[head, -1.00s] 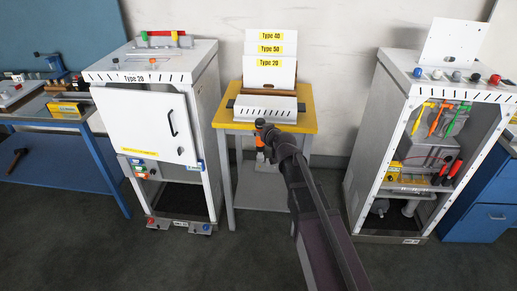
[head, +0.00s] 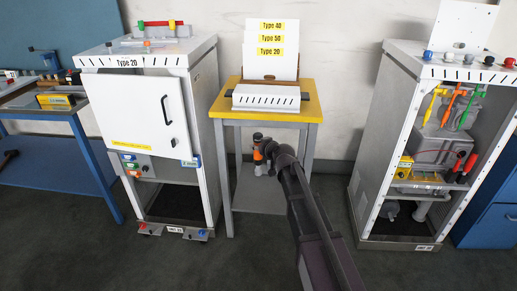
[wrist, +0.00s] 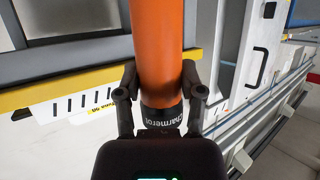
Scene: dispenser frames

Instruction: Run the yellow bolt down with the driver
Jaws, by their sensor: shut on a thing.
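My gripper (head: 262,150) is in front of the yellow-edged stand, below its top in the head view. In the wrist view my gripper (wrist: 160,88) is shut on a thick orange cylinder with a black lettered band, which looks like the handle of the driver (wrist: 158,45). The driver's orange part also shows small in the head view (head: 258,156); its tip is hidden. A yellow T-shaped piece (head: 430,104) hangs in the open right cabinet beside an orange and a green one. I cannot tell whether it is the yellow bolt.
The stand (head: 312,111) carries a slotted white box and labelled white cards. The open right cabinet (head: 371,150) holds grey machinery. Grey floor lies between them.

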